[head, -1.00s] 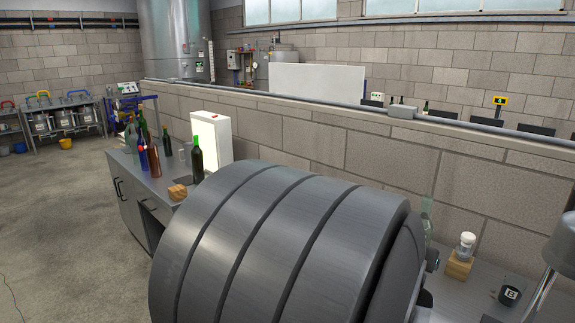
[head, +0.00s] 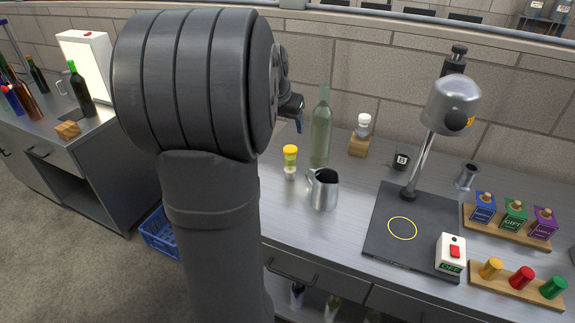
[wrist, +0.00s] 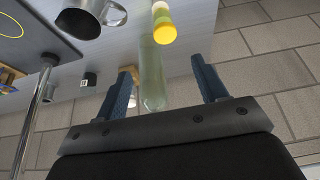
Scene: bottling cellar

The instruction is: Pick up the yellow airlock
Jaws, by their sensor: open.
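The yellow airlock (head: 290,158) stands upright on the metal bench, with a yellow upper part and a pale lower part. It is left of the steel jug (head: 323,190) and in front of the tall green bottle (head: 321,135). In the wrist view the yellow airlock (wrist: 164,27) is at the top centre, beyond my fingertips and apart from them. My gripper (wrist: 162,66) is open and empty, with the green bottle (wrist: 152,85) seen between its blue fingers. In the head view my arm hides most of my gripper.
A lamp (head: 452,105) rises from a dark plate (head: 385,245) with a yellow ring. Wooden racks (head: 497,284) hold coloured pieces at right. The brick wall backs the bench.

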